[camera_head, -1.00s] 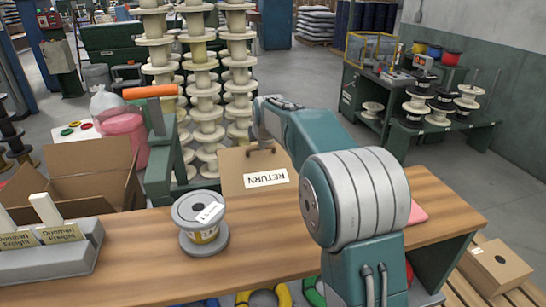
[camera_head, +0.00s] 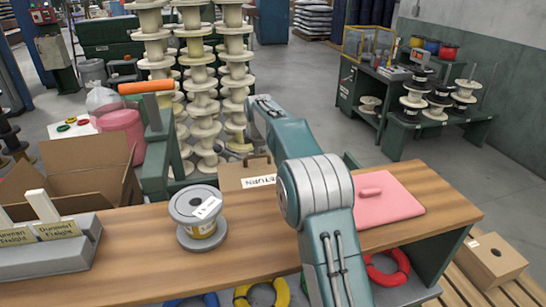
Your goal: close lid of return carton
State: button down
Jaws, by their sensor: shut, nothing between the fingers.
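The return carton (camera_head: 230,178) is brown cardboard and stands at the back edge of the bench. A brown panel with a white RETURN label (camera_head: 262,181) shows, partly hidden by my arm. The panel looks low and foreshortened; I cannot tell whether the lid is fully flat. My gripper (camera_head: 258,158) is small and dark in this view, at the carton's upper edge behind the label. It is shut with nothing in it. I cannot tell whether it touches the cardboard.
A grey spool (camera_head: 199,220) stands on the wooden bench (camera_head: 130,265), left of my arm. A pink pad (camera_head: 388,200) lies to the right. An open carton (camera_head: 90,175) and a grey label holder (camera_head: 50,255) are at left. Stacked cream spools (camera_head: 205,90) stand behind.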

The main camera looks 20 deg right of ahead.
jog(key=shift+f, duration=0.4)
